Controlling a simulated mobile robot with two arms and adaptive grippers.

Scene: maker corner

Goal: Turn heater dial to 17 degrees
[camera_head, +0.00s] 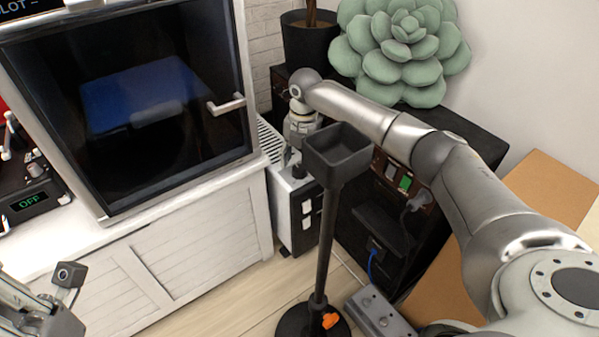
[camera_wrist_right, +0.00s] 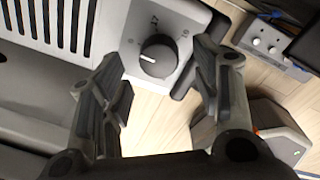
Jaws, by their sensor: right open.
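The heater (camera_head: 292,205) is a white and black unit on the floor beside the white cabinet. Its dial (camera_wrist_right: 158,58) is a dark round knob with a white pointer mark, set in a light grey panel, in the right wrist view. The pointer is toward the left of the knob, and a marking that looks like 17 is above it. My right gripper (camera_wrist_right: 165,100) is open, its two fingers apart on either side below the dial, not touching it. In the head view my right gripper (camera_head: 290,157) is above the heater, partly hidden. My left gripper is not clearly seen; only part of my left arm shows at lower left.
A black stand with a square tray (camera_head: 338,160) rises in front of the heater. A black cabinet (camera_head: 440,130) with switches and a plugged cable is to the right. An enclosed machine with a dark glass door (camera_head: 160,110) is at left.

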